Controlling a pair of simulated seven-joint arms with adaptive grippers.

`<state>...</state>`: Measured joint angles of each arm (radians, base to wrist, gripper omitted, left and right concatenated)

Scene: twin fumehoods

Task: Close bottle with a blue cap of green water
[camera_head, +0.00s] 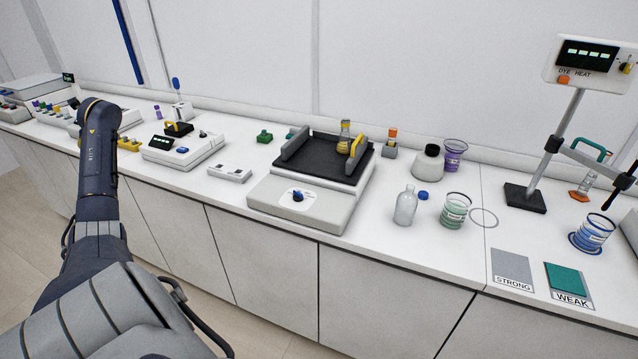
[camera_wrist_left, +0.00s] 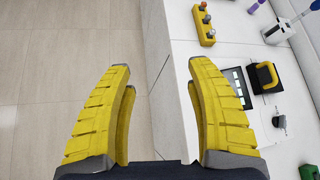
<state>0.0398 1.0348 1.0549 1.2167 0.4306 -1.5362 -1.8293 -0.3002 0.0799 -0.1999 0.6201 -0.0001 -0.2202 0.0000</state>
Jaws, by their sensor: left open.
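A small clear glass bottle (camera_head: 405,207) stands upright and uncapped on the bench, right of the shaker. It looks colourless; I cannot make out green water in it. A blue cap (camera_head: 423,195) lies on the bench just behind and right of the bottle, apart from it. A beaker of green liquid (camera_head: 454,212) stands to their right. My left gripper (camera_wrist_left: 158,65) is open and empty in the left wrist view, over the floor and the bench's front edge. It is far left of the bottle, and its fingers are not visible in the head view. My right gripper is not in view.
A shaker with a black platform (camera_head: 325,160) stands left of the bottle. A dark-capped flask (camera_head: 428,165) and a purple beaker (camera_head: 454,154) stand behind. A stirrer stand (camera_head: 525,198) and a blue beaker (camera_head: 592,234) are at right. A yellow block (camera_wrist_left: 204,24) lies near my left gripper.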

